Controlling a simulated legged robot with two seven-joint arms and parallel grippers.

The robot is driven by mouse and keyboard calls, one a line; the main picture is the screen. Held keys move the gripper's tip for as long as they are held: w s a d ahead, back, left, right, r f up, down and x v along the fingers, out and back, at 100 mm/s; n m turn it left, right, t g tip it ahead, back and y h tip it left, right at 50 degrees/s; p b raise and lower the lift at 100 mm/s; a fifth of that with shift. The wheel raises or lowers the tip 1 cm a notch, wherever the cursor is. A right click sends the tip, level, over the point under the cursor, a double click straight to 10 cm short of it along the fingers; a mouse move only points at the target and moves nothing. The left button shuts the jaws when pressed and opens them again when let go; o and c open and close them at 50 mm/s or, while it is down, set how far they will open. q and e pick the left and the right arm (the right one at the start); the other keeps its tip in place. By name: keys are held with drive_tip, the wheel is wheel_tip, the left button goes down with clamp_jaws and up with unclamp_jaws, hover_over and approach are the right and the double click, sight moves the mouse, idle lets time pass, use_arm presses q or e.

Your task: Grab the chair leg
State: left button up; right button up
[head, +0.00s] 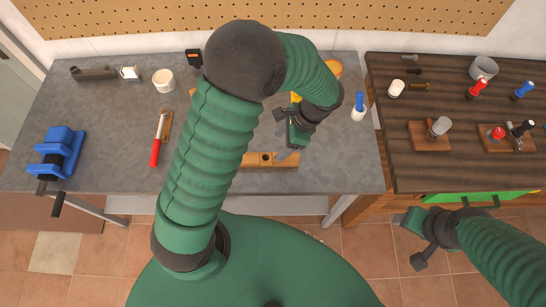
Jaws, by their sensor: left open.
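A light-brown wooden bar (270,160) with dark holes lies near the front edge of the grey workbench; it looks like the chair leg. My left arm hides part of the bench around its left end. My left gripper (285,134) is open and empty, over the bench and just behind the bar's right part in the picture. One finger comes close to the bar; I cannot tell whether they touch. My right gripper (410,240) is low at the right, in front of the dark wooden bench and away from the bar. Its fingers look apart, with nothing between them.
The grey workbench (110,125) holds a blue vise (60,152), a red-handled tool (156,147), a white cup (163,80) and a blue-handled tool in a white holder (358,106). The dark bench (395,165) at right carries clamps and tools. Bench space right of the bar is clear.

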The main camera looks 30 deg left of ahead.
use_arm(q)
hover_over(266, 157)
drive_tip(key=d, duration=0.2)
drive_tip(key=f, duration=0.6)
drive_tip(key=shift+s+d+f+p, duration=0.1)
drive_tip(key=shift+s+f+p, duration=0.2)
drive_tip(key=shift+f, duration=0.1)
drive_tip(key=x, duration=0.1)
drive_tip(key=p+x, duration=0.1)
drive_tip(key=x, duration=0.2)
drive_tip(key=shift+w+f+p, duration=0.2)
drive_tip(key=shift+f+p, duration=0.1)
drive_tip(key=shift+f, duration=0.1)
drive_tip(key=shift+w+f, duration=0.1)
drive_tip(key=shift+f, duration=0.2)
use_arm(e)
drive_tip(key=shift+w+a+r, duration=0.1)
drive_tip(key=shift+r, duration=0.5)
drive_tip(key=shift+w+a+r, duration=0.1)
drive_tip(key=shift+r, duration=0.45)
use_arm(q)
drive_tip(key=c, duration=0.7)
clamp_jaws()
use_arm(e)
drive_tip(key=shift+s, duration=0.1)
